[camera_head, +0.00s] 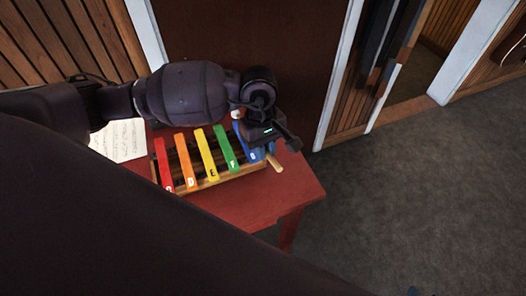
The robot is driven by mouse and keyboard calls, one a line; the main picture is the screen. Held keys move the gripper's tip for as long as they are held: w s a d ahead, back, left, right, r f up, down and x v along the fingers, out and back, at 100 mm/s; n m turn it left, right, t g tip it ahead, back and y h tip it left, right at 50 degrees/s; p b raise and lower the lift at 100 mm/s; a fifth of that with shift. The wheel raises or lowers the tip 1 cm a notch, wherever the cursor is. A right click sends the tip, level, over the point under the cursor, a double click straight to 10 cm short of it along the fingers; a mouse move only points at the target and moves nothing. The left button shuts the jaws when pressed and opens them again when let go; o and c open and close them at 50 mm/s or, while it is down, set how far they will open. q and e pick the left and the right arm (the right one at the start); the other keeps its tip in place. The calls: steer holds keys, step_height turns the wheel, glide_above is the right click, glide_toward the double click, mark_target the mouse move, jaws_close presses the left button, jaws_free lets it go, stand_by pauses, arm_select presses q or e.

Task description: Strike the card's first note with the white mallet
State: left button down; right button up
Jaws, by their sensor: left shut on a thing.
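A toy xylophone (207,184) stands on a red table, with red (164,165), orange (186,161), yellow (206,154), green (226,148) and blue (253,153) bars from left to right. My left gripper (268,142) is over its right end, shut on what looks like the white mallet. A small white head (236,114) shows behind it and a pale wooden stick end (275,164) in front; the middle is hidden. Whether the mallet touches the bars I cannot tell. A white card (119,141) with printed music lies at the left, partly hidden; its notes are too small to read.
The red table (250,203) is bare in front of the xylophone. A dark brown panel (240,40) stands behind it. Grey floor (420,180) is open at the right. My own dark body covers the lower left.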

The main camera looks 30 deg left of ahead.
arm_select(q)
steer(key=f+n, duration=0.1)
steer(key=s+f+n+b, duration=0.1)
steer(key=f, duration=0.1)
steer(key=f+n, duration=0.1)
steer(key=f, duration=0.1)
steer(key=shift+s+d+f+h, duration=0.15)
steer(key=shift+f+h, duration=0.05)
steer(key=shift+h, duration=0.1)
arm_select(e)
steer(key=shift+w+a, duration=0.15)
steer(key=shift+w, duration=0.65)
